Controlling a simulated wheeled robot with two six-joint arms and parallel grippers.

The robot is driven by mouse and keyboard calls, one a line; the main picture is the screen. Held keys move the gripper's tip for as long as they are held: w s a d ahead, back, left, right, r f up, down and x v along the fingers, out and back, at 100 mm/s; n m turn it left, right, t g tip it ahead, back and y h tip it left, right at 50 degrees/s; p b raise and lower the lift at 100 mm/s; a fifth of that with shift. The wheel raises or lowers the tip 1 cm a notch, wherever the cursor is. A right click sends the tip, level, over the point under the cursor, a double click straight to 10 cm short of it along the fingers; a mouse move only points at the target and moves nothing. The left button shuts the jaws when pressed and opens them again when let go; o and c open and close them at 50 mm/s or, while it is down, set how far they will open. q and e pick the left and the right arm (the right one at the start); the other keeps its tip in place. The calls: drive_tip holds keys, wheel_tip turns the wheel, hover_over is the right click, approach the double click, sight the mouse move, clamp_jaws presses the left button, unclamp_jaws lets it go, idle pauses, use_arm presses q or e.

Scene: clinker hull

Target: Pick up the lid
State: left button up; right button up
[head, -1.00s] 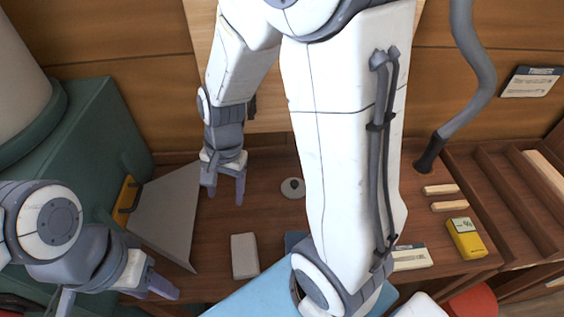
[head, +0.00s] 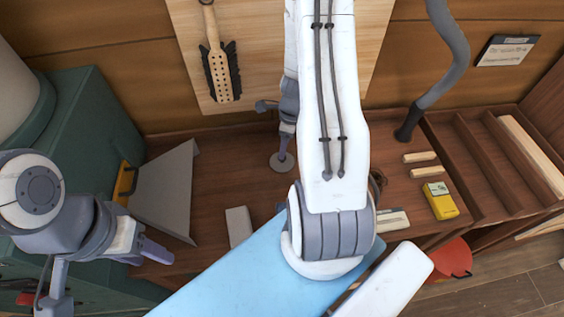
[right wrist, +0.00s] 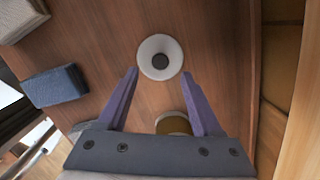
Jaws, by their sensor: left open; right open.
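The lid (head: 275,163) is a small pale round disc with a dark knob in its middle, lying on the brown wooden bench. In the right wrist view the lid (right wrist: 147,66) sits just ahead of my fingertips, centred between them. My right gripper (right wrist: 160,76) is open and empty, its two purple fingers spread. In the head view the right gripper (head: 284,148) is at the lid and overlaps its upper part; whether it touches is unclear. My left gripper (head: 108,278) is open and empty at the lower left, away from the lid.
A round white-rimmed container (right wrist: 173,124) shows partly between my right fingers. A grey slanted sheet (head: 165,190) stands left on the bench, a yellow device (head: 440,200) right. My right arm hides the middle.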

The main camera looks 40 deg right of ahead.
sight(285, 165)
drive_tip(key=f, duration=0.1)
drive_tip(key=f+b, duration=0.1)
drive_tip(key=f, duration=0.1)
drive_tip(key=f+b, duration=0.1)
drive_tip(key=f, duration=0.1)
drive_tip(key=shift+w+a+f, duration=0.2)
drive_tip(key=shift+w, duration=0.15)
clamp_jaws()
